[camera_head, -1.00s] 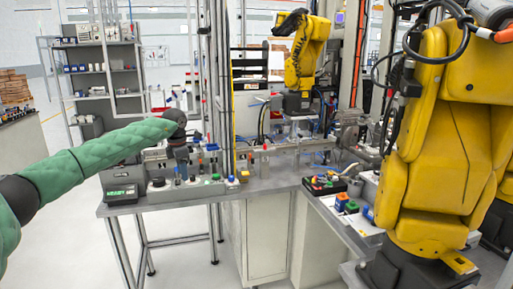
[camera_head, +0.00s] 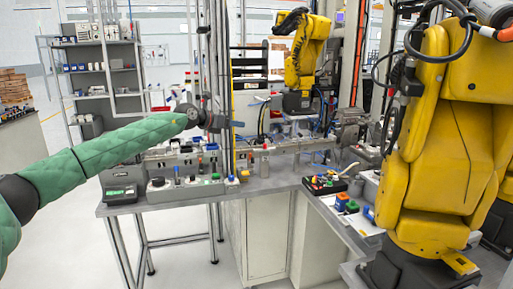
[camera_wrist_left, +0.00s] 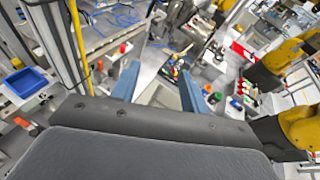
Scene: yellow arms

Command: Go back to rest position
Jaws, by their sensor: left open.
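My left arm, in a green padded sleeve, comes in from the left in the head view. Its dark gripper (camera_head: 236,123) points to the right, above the back part of the grey workbench (camera_head: 268,184). In the left wrist view the two blue fingers of the gripper (camera_wrist_left: 160,88) stand wide apart with nothing between them. Bench parts show beyond and below the fingers. My right gripper is in neither view.
A large yellow robot arm (camera_head: 440,150) stands at the right, and a smaller yellow arm (camera_head: 304,55) at the back. A tray of coloured parts (camera_head: 325,182) lies on the bench. Vertical posts stand close to my gripper. A grey shelf (camera_head: 105,80) is at the back left.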

